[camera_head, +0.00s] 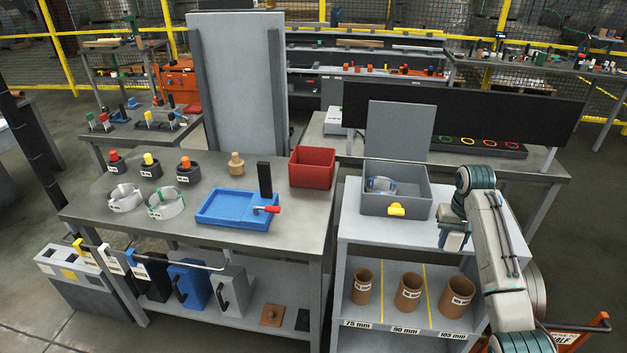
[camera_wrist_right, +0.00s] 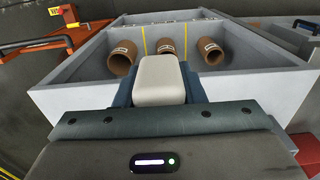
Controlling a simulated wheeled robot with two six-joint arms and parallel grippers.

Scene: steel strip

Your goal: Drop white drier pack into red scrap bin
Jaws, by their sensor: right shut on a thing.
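The white drier pack (camera_wrist_right: 160,80) is a pale rounded block, held between the dark fingers of my right gripper (camera_wrist_right: 160,92) in the right wrist view. In the head view my right gripper (camera_head: 453,240) is over the right edge of the grey stand, and the pack is hard to tell from the gripper there. The red scrap bin (camera_head: 312,167) stands at the back right of the left table, well to the left of my right gripper. Its opening faces up. My left gripper is in neither view.
A grey box (camera_head: 395,203) with a yellow latch and raised lid stands between the gripper and the red bin. A blue tray (camera_head: 237,209) and a black upright block (camera_head: 265,179) are beside the bin. Brown tubes (camera_head: 408,292) stand on the shelf below.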

